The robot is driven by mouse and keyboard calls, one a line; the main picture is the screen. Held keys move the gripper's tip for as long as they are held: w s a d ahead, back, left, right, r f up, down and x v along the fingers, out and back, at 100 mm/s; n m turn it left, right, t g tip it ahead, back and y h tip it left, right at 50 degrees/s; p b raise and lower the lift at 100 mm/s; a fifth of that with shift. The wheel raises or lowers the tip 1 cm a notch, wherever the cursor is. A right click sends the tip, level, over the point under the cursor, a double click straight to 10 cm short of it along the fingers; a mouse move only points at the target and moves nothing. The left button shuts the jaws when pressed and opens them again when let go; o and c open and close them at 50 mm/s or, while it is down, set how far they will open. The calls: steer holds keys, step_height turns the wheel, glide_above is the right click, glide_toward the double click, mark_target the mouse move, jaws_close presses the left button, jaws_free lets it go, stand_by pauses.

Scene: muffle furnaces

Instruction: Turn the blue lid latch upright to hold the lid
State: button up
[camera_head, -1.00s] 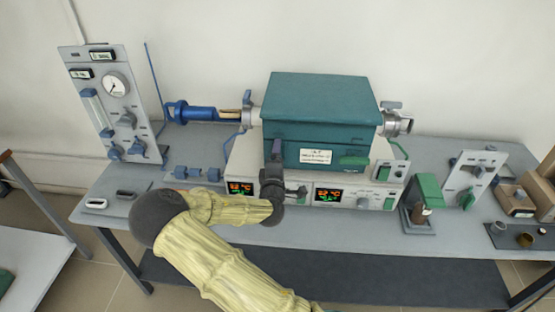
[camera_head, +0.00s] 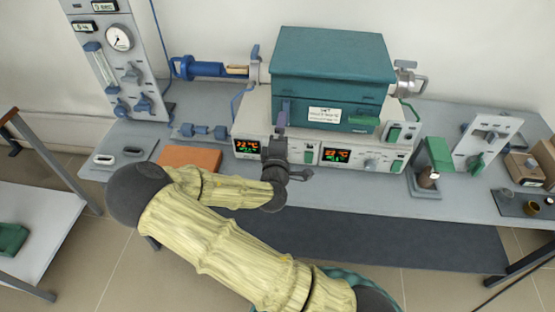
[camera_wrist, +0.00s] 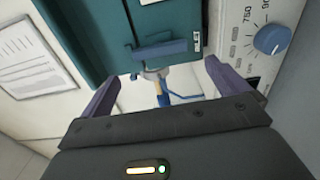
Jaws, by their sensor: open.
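The teal furnace (camera_head: 331,62) with its closed-looking lid stands on a pale control unit. In the wrist view, a dark blue bar (camera_wrist: 162,52), which appears to be the lid latch, lies against the teal furnace body (camera_wrist: 100,25). It shows ahead of and between the fingers, with no visible contact. I cannot tell its exact tilt. My gripper (camera_head: 281,120) is in front of the furnace's left front corner and hides that part in the head view. In the wrist view my gripper (camera_wrist: 160,88) is open with nothing between its fingers.
The control unit (camera_head: 310,155) with lit displays sits just below my gripper. A blue knob (camera_wrist: 272,38) is near the right finger. A metal flange (camera_head: 405,82) sticks out at the furnace's right. An orange block (camera_head: 190,158) lies left. A green-topped device (camera_head: 436,158) stands right.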

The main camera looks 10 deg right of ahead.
steer(key=p+v, duration=0.7)
steer(key=v, duration=0.2)
stand_by(0.9)
